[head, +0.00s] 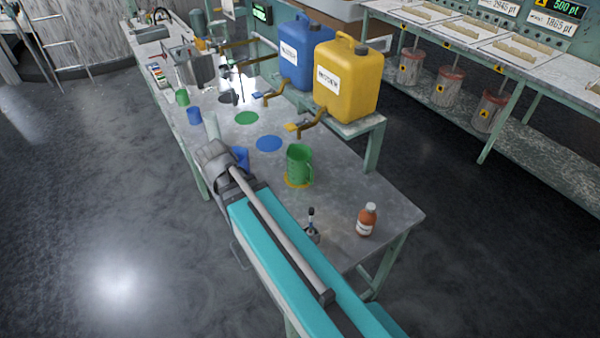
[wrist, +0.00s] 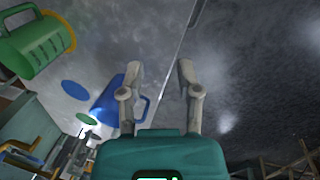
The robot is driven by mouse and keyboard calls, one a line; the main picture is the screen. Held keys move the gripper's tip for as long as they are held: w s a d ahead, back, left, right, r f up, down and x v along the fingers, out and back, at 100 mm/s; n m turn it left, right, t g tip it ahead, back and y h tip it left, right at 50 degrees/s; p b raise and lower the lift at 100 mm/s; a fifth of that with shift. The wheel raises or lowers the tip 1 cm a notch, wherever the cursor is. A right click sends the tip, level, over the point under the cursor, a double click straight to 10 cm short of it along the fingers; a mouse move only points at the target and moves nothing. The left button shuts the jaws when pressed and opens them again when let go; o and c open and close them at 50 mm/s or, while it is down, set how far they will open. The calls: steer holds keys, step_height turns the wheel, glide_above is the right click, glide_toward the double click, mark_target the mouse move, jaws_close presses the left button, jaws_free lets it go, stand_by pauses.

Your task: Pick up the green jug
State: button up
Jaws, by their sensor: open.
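The green jug (head: 299,163) stands upright on a yellow disc (head: 288,182) on the bench, below the yellow canister's tap. Its handle is on the right. In the wrist view the green jug (wrist: 38,48) is at the upper left, partly cut off by the frame edge. My gripper (wrist: 160,72) is open and empty, with its two fingers apart. The green jug lies well to the left of the fingers, not between them. In the head view my arm reaches along the bench's left edge, left of the jug; the fingers cannot be made out clearly there.
A blue jug (head: 241,157) stands close to my wrist, partly hidden; it also shows behind the left finger (wrist: 112,105). A brown bottle (head: 367,220) and a small dark-topped object (head: 312,228) stand nearer. The yellow canister (head: 347,85) and its tap (head: 308,122) overhang behind the green jug.

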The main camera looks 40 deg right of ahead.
steer(key=w+d+f+n+h+b, duration=0.3)
steer(key=w+d+n+h+b, duration=0.8)
steer(key=w+d+n+b, duration=0.2)
steer(key=w+d+n, duration=0.2)
steer(key=w+d, duration=0.2)
steer(key=d, duration=0.1)
steer(key=shift+w+d, duration=0.25)
steer(key=b+x, duration=0.3)
steer(key=x, duration=0.5)
steer(key=shift+d, duration=0.2)
steer(key=shift+s, duration=0.1)
steer(key=shift+b+x, duration=1.25)
steer(key=shift+x, duration=1.55)
